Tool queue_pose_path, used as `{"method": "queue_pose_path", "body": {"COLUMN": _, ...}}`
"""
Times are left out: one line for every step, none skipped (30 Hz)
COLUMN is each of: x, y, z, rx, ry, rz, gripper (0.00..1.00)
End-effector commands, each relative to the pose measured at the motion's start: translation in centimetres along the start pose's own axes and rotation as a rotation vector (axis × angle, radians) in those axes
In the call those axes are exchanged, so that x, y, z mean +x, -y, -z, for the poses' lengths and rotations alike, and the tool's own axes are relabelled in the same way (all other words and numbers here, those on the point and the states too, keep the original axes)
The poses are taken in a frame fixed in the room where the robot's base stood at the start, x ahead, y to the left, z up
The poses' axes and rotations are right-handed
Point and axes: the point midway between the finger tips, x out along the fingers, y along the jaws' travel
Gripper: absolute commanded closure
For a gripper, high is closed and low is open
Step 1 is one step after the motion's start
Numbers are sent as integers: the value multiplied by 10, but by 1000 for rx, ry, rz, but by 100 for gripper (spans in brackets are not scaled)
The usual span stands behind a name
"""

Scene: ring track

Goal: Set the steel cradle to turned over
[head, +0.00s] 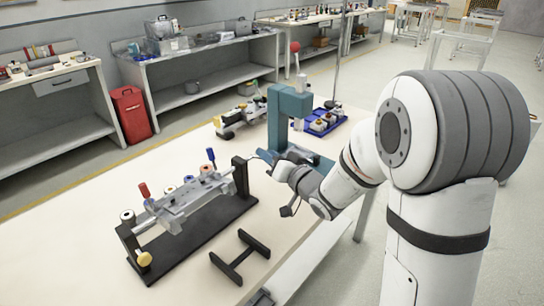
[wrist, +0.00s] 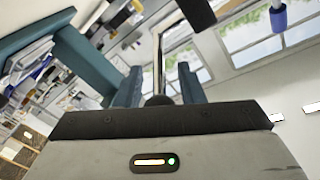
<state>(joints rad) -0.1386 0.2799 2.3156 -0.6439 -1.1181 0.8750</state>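The steel cradle (head: 188,199) is a grey metal frame hung between the end posts of a black stand (head: 207,236). Red and blue knobs stick up from its top, and a blue one (wrist: 278,16) appears in the wrist view. At its right end, a thin crank rod (head: 259,158) reaches toward my gripper (head: 277,167). In the wrist view a metal rod (wrist: 158,66) with a dark knob at its near end lies between the two fingers of my gripper (wrist: 160,82). The fingers are apart, with narrow gaps beside the rod; contact is not clear.
A teal press (head: 289,107) stands just behind my gripper. A blue tray (head: 318,121) with several parts is beyond it. A black H-shaped stand (head: 239,258) lies in front of the cradle stand. The pale table (head: 95,205) is bare to the left.

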Motion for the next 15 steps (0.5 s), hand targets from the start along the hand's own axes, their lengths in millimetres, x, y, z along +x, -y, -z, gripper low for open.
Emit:
{"method": "queue_pose_path", "body": {"x": 0, "y": 0, "z": 0, "rx": 0, "ry": 0, "rz": 0, "gripper": 69}}
{"method": "queue_pose_path", "body": {"x": 0, "y": 0, "z": 0, "rx": 0, "ry": 0, "rz": 0, "gripper": 72}}
{"method": "queue_pose_path", "body": {"x": 0, "y": 0, "z": 0, "rx": 0, "ry": 0, "rz": 0, "gripper": 75}}
{"method": "queue_pose_path", "body": {"x": 0, "y": 0, "z": 0, "rx": 0, "ry": 0, "rz": 0, "gripper": 77}}
{"method": "queue_pose_path", "body": {"x": 0, "y": 0, "z": 0, "rx": 0, "ry": 0, "rz": 0, "gripper": 80}}
{"method": "queue_pose_path", "body": {"x": 0, "y": 0, "z": 0, "rx": 0, "ry": 0, "rz": 0, "gripper": 83}}
{"method": "queue_pose_path", "body": {"x": 0, "y": 0, "z": 0, "rx": 0, "ry": 0, "rz": 0, "gripper": 86}}
{"method": "queue_pose_path", "body": {"x": 0, "y": 0, "z": 0, "rx": 0, "ry": 0, "rz": 0, "gripper": 88}}
{"method": "queue_pose_path", "body": {"x": 0, "y": 0, "z": 0, "rx": 0, "ry": 0, "rz": 0, "gripper": 91}}
{"method": "queue_pose_path", "body": {"x": 0, "y": 0, "z": 0, "rx": 0, "ry": 0, "rz": 0, "gripper": 94}}
{"method": "queue_pose_path", "body": {"x": 0, "y": 0, "z": 0, "rx": 0, "ry": 0, "rz": 0, "gripper": 96}}
{"method": "queue_pose_path", "body": {"x": 0, "y": 0, "z": 0, "rx": 0, "ry": 0, "rz": 0, "gripper": 99}}
{"method": "queue_pose_path", "body": {"x": 0, "y": 0, "z": 0, "rx": 0, "ry": 0, "rz": 0, "gripper": 100}}
{"method": "queue_pose_path", "body": {"x": 0, "y": 0, "z": 0, "rx": 0, "ry": 0, "rz": 0, "gripper": 100}}
{"method": "queue_pose_path", "body": {"x": 0, "y": 0, "z": 0, "rx": 0, "ry": 0, "rz": 0, "gripper": 100}}
